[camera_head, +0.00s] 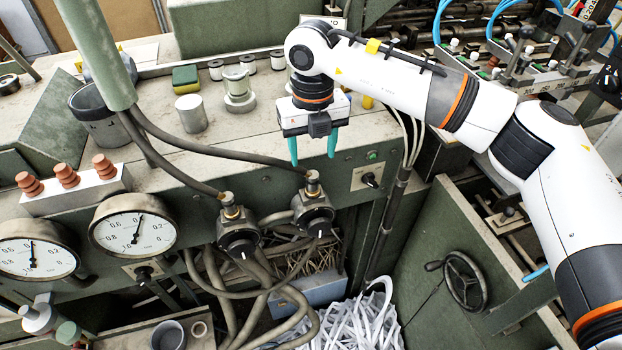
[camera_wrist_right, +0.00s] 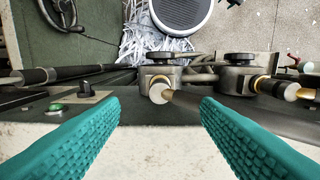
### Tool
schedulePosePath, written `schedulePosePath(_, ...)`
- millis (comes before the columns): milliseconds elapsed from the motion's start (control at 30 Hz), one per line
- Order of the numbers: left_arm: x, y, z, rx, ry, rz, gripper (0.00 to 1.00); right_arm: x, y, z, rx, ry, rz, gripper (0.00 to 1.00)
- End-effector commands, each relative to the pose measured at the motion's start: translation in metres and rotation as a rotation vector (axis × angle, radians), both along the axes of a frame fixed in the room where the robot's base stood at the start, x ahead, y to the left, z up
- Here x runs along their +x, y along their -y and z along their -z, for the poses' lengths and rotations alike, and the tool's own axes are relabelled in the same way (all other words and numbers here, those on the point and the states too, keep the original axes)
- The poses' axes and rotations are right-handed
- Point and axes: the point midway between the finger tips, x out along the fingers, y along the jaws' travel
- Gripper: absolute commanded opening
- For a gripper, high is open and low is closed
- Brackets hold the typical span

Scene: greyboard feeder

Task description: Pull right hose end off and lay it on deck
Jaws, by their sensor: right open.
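The right hose end (camera_head: 312,182) sits on the brass fitting of the right valve (camera_head: 313,212), on the front of the machine. Its dark hose (camera_head: 240,158) runs left over the deck (camera_head: 270,115). My right gripper (camera_head: 313,150) is open and empty, its teal fingers pointing down just above and behind this end. In the right wrist view, the hose end (camera_wrist_right: 172,95) appears between the two spread fingers (camera_wrist_right: 160,103), apart from both. The left hose end (camera_head: 229,203) is on the left valve (camera_head: 239,235). My left gripper is not in view.
On the deck stand a glass jar (camera_head: 238,90), a white cylinder (camera_head: 191,113), a dark cup (camera_head: 100,115) and a green-yellow sponge (camera_head: 185,78). Pressure gauges (camera_head: 133,228) are at left. Free deck lies between the jar and the front edge. Paper shreds (camera_head: 355,322) lie below.

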Motion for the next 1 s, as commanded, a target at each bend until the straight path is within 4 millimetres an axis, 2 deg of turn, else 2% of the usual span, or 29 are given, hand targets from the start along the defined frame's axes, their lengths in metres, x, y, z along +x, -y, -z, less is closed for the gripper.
schedulePosePath(267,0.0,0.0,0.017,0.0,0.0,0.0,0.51,-0.001,0.0,0.041,0.0,-0.002,0.0,0.57)
schedulePosePath(333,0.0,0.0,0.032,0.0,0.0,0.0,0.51,0.0,0.0,0.056,0.001,0.0,0.0,0.57)
schedulePosePath(500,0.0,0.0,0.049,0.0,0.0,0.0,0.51,0.0,0.0,0.074,0.001,0.0,0.0,0.57)
schedulePosePath(1000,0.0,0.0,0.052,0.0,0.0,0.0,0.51,0.0,0.0,0.077,0.001,0.0,0.0,0.57)
